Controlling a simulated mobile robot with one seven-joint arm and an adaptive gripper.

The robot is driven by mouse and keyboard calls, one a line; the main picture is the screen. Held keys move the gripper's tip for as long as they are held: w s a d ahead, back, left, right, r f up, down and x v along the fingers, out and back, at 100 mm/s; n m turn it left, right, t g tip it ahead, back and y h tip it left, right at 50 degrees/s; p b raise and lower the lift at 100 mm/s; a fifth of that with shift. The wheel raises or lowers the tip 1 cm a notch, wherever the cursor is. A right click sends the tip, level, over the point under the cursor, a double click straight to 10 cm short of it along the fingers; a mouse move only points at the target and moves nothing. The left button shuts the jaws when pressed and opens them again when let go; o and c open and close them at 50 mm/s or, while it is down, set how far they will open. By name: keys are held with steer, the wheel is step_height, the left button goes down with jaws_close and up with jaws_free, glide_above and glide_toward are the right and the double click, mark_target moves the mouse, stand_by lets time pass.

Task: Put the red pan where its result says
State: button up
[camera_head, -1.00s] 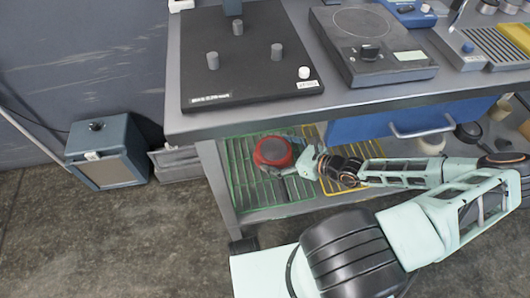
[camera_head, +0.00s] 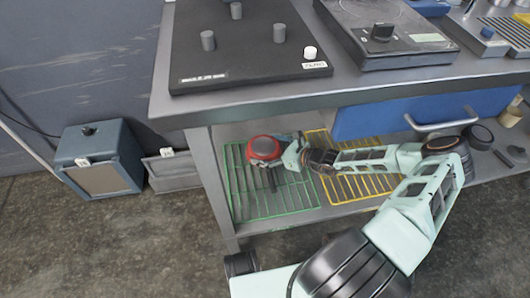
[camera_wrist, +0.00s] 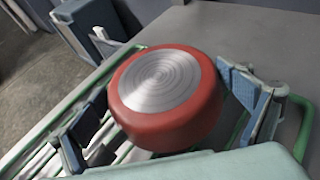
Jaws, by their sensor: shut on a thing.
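The red pan (camera_head: 264,148) is over the green wire rack (camera_head: 238,205) on the lower shelf of the bench. Its dark handle points toward the front. In the wrist view the red pan (camera_wrist: 165,130) shows a ringed metal disc on the face toward the camera. My gripper (camera_head: 289,154) reaches in from the right in the head view. In the wrist view its blue-padded fingers stand on either side of the pan, shut on it. Whether the pan rests on the rack or hangs just above it I cannot tell. The yellow wire rack (camera_head: 350,190) lies right beside the green one.
The bench top (camera_head: 235,99) overhangs the shelf. On it are a black board (camera_head: 240,62) with grey pegs and a black scale-like device (camera_head: 400,50). A blue drawer (camera_head: 365,122) hangs at right. A blue-grey box (camera_head: 100,150) stands on the floor at left.

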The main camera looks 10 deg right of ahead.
steer(key=shift+f, duration=0.35)
steer(key=shift+f, duration=0.15)
steer(key=o, duration=1.2)
steer(key=p+v, duration=0.4)
steer(key=v, duration=0.7)
steer(key=shift+s+d, duration=0.4)
